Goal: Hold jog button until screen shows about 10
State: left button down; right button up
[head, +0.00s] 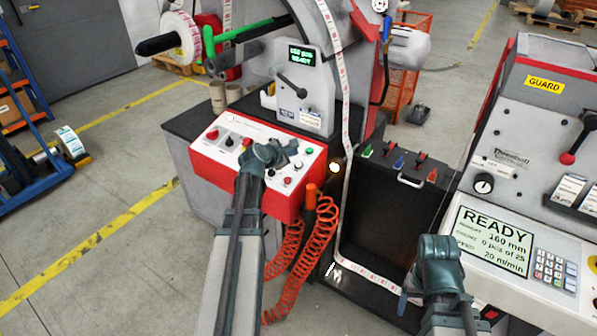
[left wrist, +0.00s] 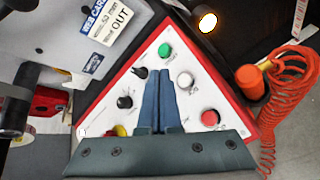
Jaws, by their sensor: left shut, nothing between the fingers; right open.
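The control panel (head: 215,160) is a red box with a white sloping face. The left wrist view shows a green button (left wrist: 165,50), a white button (left wrist: 185,79) and a red button (left wrist: 209,118); their labels are too small to read, so I cannot tell which is jog. My left gripper (head: 287,150) is shut and empty over the panel. Its fingertips (left wrist: 160,72) appear left of the white button and below the green one; contact cannot be told. My right gripper (head: 437,250) is open by the right console, fingers mostly hidden.
Black knobs (left wrist: 125,102) sit left of the fingers. An orange coiled cord (head: 318,235) hangs beside the panel. A label web (head: 347,130) runs down the machine. The right console screen (head: 490,243) reads READY, 160 mm, 0 pcs of 25, 20 m/min.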

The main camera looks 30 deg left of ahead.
aim_at(299, 165)
pick_arm(q)
jog(key=shift+w+f+b, duration=0.25)
jog(key=shift+f+b, duration=0.4)
jog(key=shift+f, duration=0.3)
jog(key=shift+w+f+b, duration=0.25)
jog(key=shift+f+b, duration=0.4)
jog(key=shift+f, duration=0.25)
dwell(0.6)
jog(key=shift+w+f+b, duration=0.1)
jog(key=shift+f+b, duration=0.25)
